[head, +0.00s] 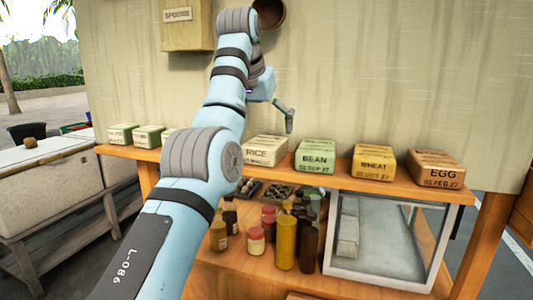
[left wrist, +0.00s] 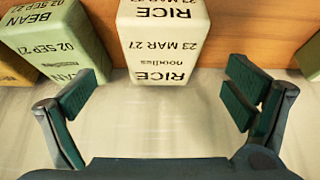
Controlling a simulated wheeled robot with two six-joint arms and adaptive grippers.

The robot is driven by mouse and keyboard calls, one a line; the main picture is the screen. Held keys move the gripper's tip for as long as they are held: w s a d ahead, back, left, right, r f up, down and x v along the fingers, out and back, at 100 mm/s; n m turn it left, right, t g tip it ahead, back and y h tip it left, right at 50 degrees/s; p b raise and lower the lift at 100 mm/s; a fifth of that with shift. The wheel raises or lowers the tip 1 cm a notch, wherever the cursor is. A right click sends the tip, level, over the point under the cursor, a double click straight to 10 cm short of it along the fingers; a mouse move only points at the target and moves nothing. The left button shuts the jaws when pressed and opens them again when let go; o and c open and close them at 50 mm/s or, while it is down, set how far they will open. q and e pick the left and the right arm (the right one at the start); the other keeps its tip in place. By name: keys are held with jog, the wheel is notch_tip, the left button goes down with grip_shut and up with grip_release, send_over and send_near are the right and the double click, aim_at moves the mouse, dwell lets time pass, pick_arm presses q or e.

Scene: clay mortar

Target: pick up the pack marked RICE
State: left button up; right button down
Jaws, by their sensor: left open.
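The RICE pack (head: 265,151) is a cream-white box on the wooden shelf, with dark lettering. In the left wrist view the RICE pack (left wrist: 163,38) appears upside down, marked "RICE", "23 MAR 27" and "noodles". My left gripper (head: 285,115) hangs above and behind the pack in the head view, near the wall. In the left wrist view my left gripper (left wrist: 163,95) is open and empty, its fingers spread wider than the pack, which lies beyond the fingertips, apparently apart from them. My right gripper is not in view.
A green BEAN pack (head: 315,155), a yellow WHEAT pack (head: 373,162) and an orange EGG pack (head: 435,168) stand in a row to the right. Pale-green packs (head: 122,133) stand left, partly behind my arm. Bottles (head: 286,242) and a glass case (head: 385,240) are below the shelf.

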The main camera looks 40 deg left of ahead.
aim_at(265, 141)
pick_arm(q)
jog(key=x, duration=0.5)
jog(key=shift+a, duration=0.15)
jog(key=shift+w+f+p, duration=0.3)
jog(key=shift+w+p, duration=0.1)
jog(key=shift+p, duration=0.1)
jog(key=shift+w+f, duration=0.15)
jog(key=shift+f, duration=0.2)
jog(key=shift+a+f, duration=0.1)
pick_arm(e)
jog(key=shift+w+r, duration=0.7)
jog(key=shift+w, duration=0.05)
pick_arm(q)
jog(key=shift+f, duration=0.25)
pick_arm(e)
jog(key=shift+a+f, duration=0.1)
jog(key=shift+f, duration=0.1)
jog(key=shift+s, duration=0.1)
pick_arm(q)
jog(key=c, duration=1.4)
jog(key=shift+c, duration=0.2)
